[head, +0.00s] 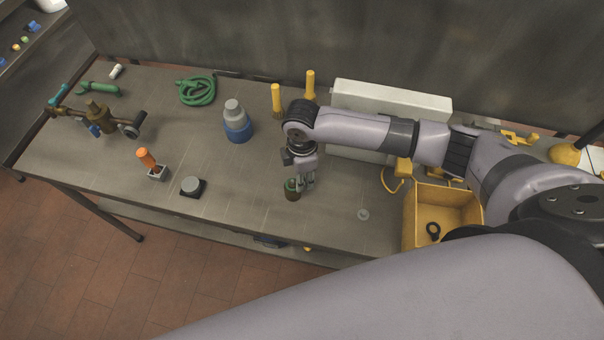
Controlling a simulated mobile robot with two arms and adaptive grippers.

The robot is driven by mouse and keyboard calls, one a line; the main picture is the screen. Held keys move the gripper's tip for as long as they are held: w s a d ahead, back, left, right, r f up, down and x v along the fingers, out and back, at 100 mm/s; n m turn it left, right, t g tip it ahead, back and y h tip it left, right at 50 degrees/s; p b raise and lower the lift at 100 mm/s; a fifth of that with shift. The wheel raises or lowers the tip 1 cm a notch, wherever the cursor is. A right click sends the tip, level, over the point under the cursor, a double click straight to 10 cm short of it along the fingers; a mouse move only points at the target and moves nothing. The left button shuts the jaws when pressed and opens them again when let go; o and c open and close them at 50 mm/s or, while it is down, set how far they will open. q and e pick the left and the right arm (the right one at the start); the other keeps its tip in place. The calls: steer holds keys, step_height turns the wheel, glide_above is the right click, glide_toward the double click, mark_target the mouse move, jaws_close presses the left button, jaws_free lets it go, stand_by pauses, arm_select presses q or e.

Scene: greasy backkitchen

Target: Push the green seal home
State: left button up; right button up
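A small dark cylinder with a green top (292,186) stands near the front edge of the metal table; the green part looks like the seal. My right gripper (305,187) points down right beside it, at its right side, and overlaps it in the picture. I cannot tell whether the fingers touch it or how far apart they are. How deep the green part sits in the darker body is too small to tell. My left gripper is not in view.
A blue and grey bottle (237,122), a grey-topped black block (192,186) and an orange-handled piece (148,161) stand to the left. A green hose coil (197,91) lies behind. A yellow bin (465,206) holding a black ring stands right. A flat grey disc (363,214) lies near the front.

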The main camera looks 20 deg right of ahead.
step_height(320, 180, up, 12)
stand_by(0.5)
